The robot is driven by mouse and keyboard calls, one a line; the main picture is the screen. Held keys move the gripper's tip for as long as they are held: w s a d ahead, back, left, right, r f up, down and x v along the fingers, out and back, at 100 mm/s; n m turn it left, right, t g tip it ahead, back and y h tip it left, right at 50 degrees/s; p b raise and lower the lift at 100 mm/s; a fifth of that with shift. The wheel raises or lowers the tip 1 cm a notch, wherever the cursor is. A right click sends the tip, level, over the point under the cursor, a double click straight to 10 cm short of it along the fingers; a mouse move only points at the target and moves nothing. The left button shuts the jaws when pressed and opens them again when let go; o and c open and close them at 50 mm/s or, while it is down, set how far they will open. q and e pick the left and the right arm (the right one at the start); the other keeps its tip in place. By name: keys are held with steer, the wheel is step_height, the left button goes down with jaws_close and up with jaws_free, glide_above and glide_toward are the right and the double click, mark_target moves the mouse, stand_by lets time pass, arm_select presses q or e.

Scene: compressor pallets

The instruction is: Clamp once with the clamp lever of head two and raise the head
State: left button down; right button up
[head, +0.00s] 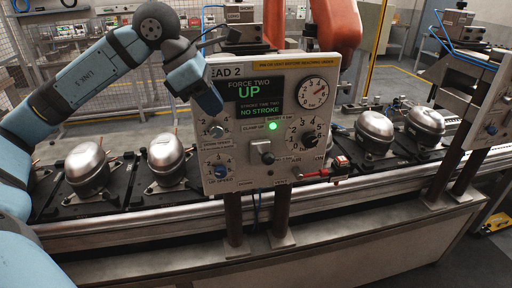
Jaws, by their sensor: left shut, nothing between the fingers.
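The head two control panel (236,182) stands upright in the middle of the head view. A green lamp (273,126) is lit beside a label that seems to read "CLAMP UP". My left gripper (209,101) is shut and empty at the panel's upper left edge, above and left of the lever. Its fingertips are hard to make out. My right gripper is out of view.
A red-handled valve (324,172) sticks out at the panel's lower right. Knobs and a round gauge (313,93) share the panel face. Several metal compressors (87,168) stand on the conveyor behind. Orange robot arms (335,25) and another panel (492,110) stand beyond.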

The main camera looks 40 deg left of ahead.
arm_select(q)
steer(key=p, duration=0.2)
glide_toward(265, 157)
step_height(265, 157, down, 4)
steer(key=a, duration=0.1)
steer(key=w+d+f, duration=0.1)
steer(key=w+d+f+p, duration=0.1)
steer(key=shift+w+d+f, duration=0.25)
steer(key=shift+f, duration=0.15)
steer(key=shift+f, duration=0.1)
